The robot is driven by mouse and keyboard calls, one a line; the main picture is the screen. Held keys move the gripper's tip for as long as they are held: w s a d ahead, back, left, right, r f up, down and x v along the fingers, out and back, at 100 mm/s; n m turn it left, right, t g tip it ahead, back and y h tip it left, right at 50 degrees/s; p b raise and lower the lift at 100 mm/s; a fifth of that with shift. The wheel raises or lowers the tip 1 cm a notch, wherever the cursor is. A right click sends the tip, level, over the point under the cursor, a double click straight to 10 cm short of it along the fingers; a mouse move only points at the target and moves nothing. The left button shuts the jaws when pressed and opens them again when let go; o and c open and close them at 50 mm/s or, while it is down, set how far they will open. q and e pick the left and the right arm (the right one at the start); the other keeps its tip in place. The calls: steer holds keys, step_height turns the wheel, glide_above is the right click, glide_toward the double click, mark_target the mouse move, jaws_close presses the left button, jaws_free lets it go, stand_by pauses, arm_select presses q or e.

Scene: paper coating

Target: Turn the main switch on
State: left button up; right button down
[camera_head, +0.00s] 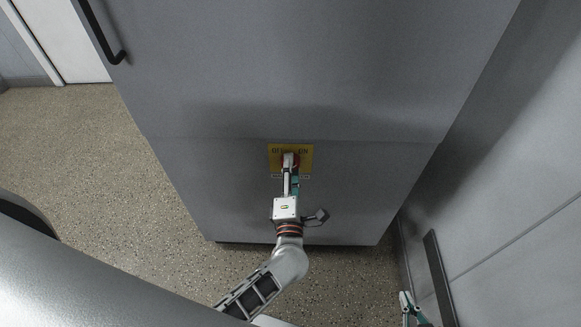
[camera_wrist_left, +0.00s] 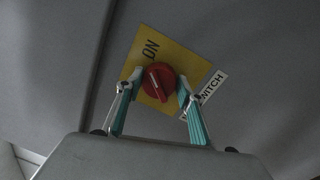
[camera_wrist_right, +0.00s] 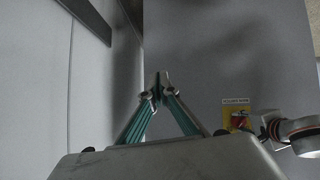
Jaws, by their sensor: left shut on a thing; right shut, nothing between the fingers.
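The main switch is a red rotary knob (camera_wrist_left: 158,82) on a yellow plate (camera_wrist_left: 183,56) on the grey cabinet front. "ON" is printed on the plate, and a white label ending in "WITCH" (camera_wrist_left: 212,86) sits beside it. In the head view the knob (camera_head: 290,159) is partly hidden by my left gripper (camera_head: 290,168). In the left wrist view the left gripper's fingers (camera_wrist_left: 160,88) are shut on the knob from both sides. The white line on the knob is tilted from the plate's edges. My right gripper (camera_wrist_right: 162,80) is shut and empty, low at the right in the head view.
The grey cabinet (camera_head: 300,80) fills the middle of the head view, with a black handle (camera_head: 116,57) at upper left. A grey wall (camera_head: 520,190) with a dark strip (camera_head: 440,278) stands at the right. Speckled floor (camera_head: 80,150) is clear at the left.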

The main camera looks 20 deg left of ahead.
arm_select(q)
steer(key=shift+m, duration=0.6)
arm_select(e)
steer(key=shift+s+a, duration=0.2)
steer(key=shift+s, duration=0.3)
steer(key=shift+w+d, duration=0.1)
steer(key=shift+w, duration=0.1)
